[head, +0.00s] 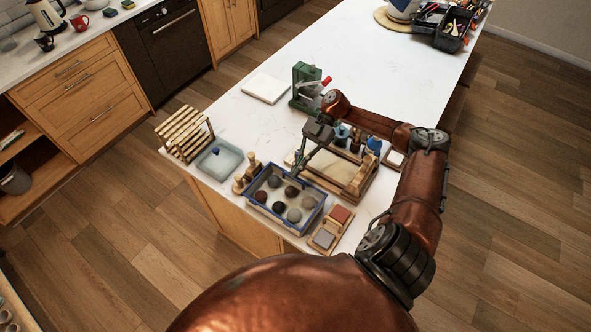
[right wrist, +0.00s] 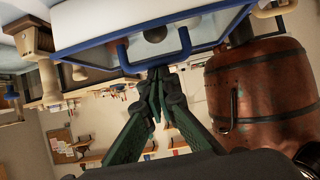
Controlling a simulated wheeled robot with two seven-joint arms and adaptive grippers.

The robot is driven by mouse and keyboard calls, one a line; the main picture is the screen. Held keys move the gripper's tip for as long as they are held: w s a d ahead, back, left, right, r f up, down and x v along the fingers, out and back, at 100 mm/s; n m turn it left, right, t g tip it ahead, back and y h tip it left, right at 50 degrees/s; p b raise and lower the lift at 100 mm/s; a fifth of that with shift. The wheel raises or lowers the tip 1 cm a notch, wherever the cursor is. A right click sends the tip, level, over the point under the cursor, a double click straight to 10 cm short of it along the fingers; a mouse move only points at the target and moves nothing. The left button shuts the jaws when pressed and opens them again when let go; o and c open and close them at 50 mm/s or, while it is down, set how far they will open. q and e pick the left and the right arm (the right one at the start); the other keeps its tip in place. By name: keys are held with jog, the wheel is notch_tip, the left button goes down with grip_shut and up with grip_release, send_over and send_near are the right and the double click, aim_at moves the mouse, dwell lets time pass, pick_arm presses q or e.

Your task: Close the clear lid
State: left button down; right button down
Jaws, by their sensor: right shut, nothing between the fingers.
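A box with a blue rim (head: 268,214) stands near the front edge of the white counter and holds several round grey and brown lumps. No clear lid can be told apart from the box in the head view. In the right wrist view a pale panel with a blue edge (right wrist: 150,45) and blue loops spans the top; whether it is lid or box wall I cannot tell. My left gripper is out of view.
A pale tray (head: 232,165), a wooden rack (head: 184,134) and wooden tools (head: 240,182) stand left of the box. A small wooden tray with coloured blocks (head: 328,230) is at its right. A wooden-framed board (head: 352,178) lies behind, under my arm.

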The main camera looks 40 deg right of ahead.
jog(key=shift+s+d+f, duration=0.15)
jog(key=shift+s+f, duration=0.05)
jog(key=shift+f, duration=0.75)
notch_tip(320, 180, up, 6)
jog(key=p, duration=0.5)
jog(key=w+d+f+b, duration=0.1)
jog(key=d+b, duration=0.3)
jog(key=d, duration=0.4)
jog(key=shift+w+d+f, duration=0.35)
jog(key=shift+w+f, duration=0.05)
jog(key=shift+w, duration=0.5)
